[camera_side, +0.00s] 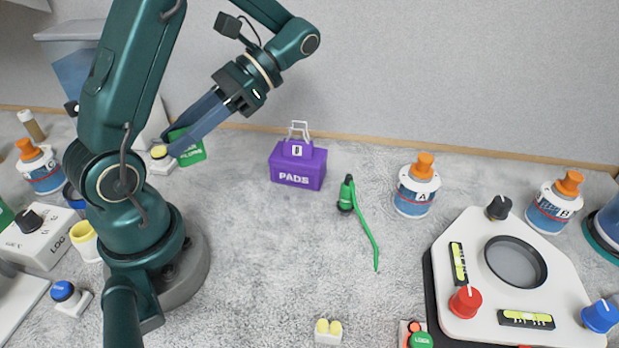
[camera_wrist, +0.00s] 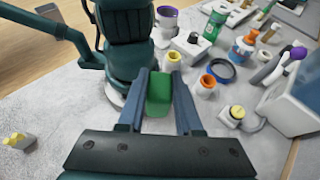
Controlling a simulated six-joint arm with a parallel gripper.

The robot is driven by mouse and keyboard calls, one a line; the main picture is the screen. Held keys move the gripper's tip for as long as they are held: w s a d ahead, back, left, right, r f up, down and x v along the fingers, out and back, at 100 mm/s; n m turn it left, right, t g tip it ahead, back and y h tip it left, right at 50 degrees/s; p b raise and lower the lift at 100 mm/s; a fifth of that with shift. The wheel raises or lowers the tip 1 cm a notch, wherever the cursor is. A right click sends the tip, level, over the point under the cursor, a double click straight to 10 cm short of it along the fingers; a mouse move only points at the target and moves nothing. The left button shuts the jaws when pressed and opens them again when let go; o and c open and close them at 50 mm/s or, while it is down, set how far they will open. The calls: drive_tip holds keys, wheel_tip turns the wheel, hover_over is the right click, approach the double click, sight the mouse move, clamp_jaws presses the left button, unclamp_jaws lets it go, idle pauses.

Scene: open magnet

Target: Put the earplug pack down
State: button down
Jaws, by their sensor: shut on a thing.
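A green pack (camera_side: 190,150) with white lettering, too blurred to read for sure, is at the fingertips of my gripper (camera_side: 178,140), on the left side in front of the wall. In the wrist view the green pack (camera_wrist: 158,95) sits between the two blue-grey fingers of my gripper (camera_wrist: 160,84), which are shut on it. I cannot tell whether its underside touches the grey surface. A small white block with two yellow tips (camera_side: 328,332) stands apart at the front of the surface.
A white device with a yellow button (camera_side: 160,158) is close beside the green pack. A purple PADS box (camera_side: 297,172) stands to its right. A green corded bulb (camera_side: 347,194), bottle A (camera_side: 417,190) and a white panel (camera_side: 480,240) are farther right. The centre front is mostly bare.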

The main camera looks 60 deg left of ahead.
drive_tip(key=w+d+r+n+t+h, duration=0.4)
drive_tip(key=w+d+n+t+h, duration=0.3)
drive_tip(key=w+d+n, duration=0.15)
drive_tip(key=w+d+r+n+t+h, duration=0.4)
drive_tip(key=w+d+n+t+h, duration=0.2)
drive_tip(key=w+d+n, duration=0.3)
wheel_tip(320, 180, down, 10)
drive_tip(key=shift+n, duration=0.45)
drive_tip(key=x, duration=0.4)
drive_tip(key=s+f+x, duration=0.1)
drive_tip(key=x, duration=0.3)
drive_tip(key=a+x, duration=0.1)
drive_tip(key=x, duration=0.3)
drive_tip(key=shift+s+d+f, duration=0.25)
drive_tip(key=shift+f, duration=2.3)
drive_tip(key=c, duration=0.6)
unclamp_jaws()
drive_tip(key=shift+f, duration=0.1)
